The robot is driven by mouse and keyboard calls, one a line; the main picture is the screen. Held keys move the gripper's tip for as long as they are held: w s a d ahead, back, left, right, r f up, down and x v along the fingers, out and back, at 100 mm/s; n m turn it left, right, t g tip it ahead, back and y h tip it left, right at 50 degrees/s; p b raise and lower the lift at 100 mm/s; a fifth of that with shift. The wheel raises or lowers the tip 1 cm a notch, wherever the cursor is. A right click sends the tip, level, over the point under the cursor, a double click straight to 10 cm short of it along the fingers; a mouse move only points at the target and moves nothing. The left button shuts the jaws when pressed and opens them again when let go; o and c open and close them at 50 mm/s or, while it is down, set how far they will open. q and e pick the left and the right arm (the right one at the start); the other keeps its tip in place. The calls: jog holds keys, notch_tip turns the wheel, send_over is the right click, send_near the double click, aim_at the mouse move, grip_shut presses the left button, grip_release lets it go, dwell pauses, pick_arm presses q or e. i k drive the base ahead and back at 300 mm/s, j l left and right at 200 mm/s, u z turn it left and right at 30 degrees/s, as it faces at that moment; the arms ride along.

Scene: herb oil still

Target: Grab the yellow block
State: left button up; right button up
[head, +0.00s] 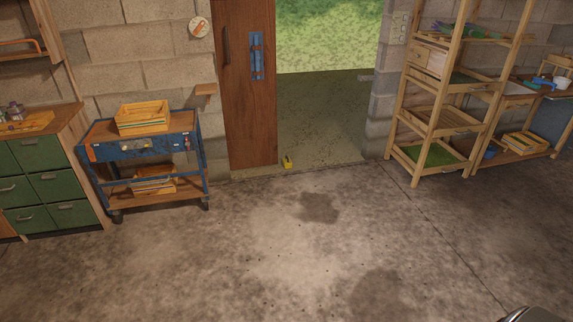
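A small yellow block (287,161) lies on the floor at the doorway, close to the lower right corner of the brown wooden door (250,90). It looks small and far off, with a dark mark on it. Neither of my grippers can be made out in the head view. A grey rounded piece at the bottom right corner seems to be part of my own body.
A blue cart (150,149) with wooden crates stands left of the door, beside a green drawer cabinet (45,170). A wooden shelf rack (437,115) and a workbench (535,150) stand right. The concrete floor (270,235) between is clear, with dark stains.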

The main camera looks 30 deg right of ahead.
aim_at(286, 162)
jog(key=i+l+z, duration=0.7)
jog(key=i, duration=0.2)
jog(key=i+l+z, duration=0.35)
jog(key=i, duration=0.2)
jog(key=i+z, duration=0.35)
jog(key=i, duration=2)
jog(key=i+u, duration=0.15)
jog(key=i, duration=0.3)
jog(key=i+l+u, duration=0.15)
jog(key=i, duration=0.35)
jog(key=i+l+u, duration=0.1)
jog(key=i, duration=0.35)
jog(key=i+l+u, duration=0.15)
jog(key=i, duration=0.3)
